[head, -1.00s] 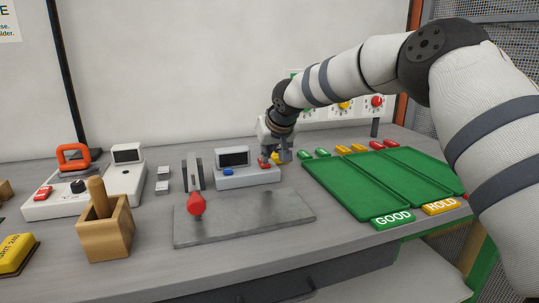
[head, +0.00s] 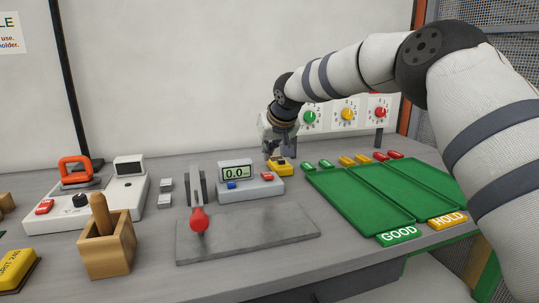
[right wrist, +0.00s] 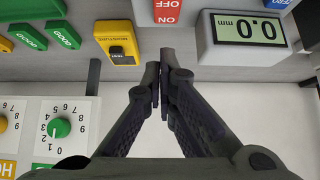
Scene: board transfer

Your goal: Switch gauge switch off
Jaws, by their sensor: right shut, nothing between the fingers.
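The gauge (head: 250,188) is a light grey box on the bench with a lit display (head: 236,173) reading 0.0, a blue button (head: 231,185) and a red switch (head: 267,176). In the right wrist view the display (right wrist: 247,28) reads 0.0 mm upside down, and the red switch (right wrist: 168,12) with ON and OFF lettering is cut by the top edge. My right gripper (head: 279,154) is shut and empty, raised behind the switch and apart from it. In the right wrist view its fingertips (right wrist: 160,70) meet below the switch. My left gripper is not in view.
A yellow moisture tester (head: 281,168) sits close behind the gauge. A grey plate (head: 270,224) with a red-knobbed lever (head: 199,220) lies in front. Green trays (head: 340,206) are at the right; a wooden holder (head: 107,250) and a white device (head: 125,190) are at the left.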

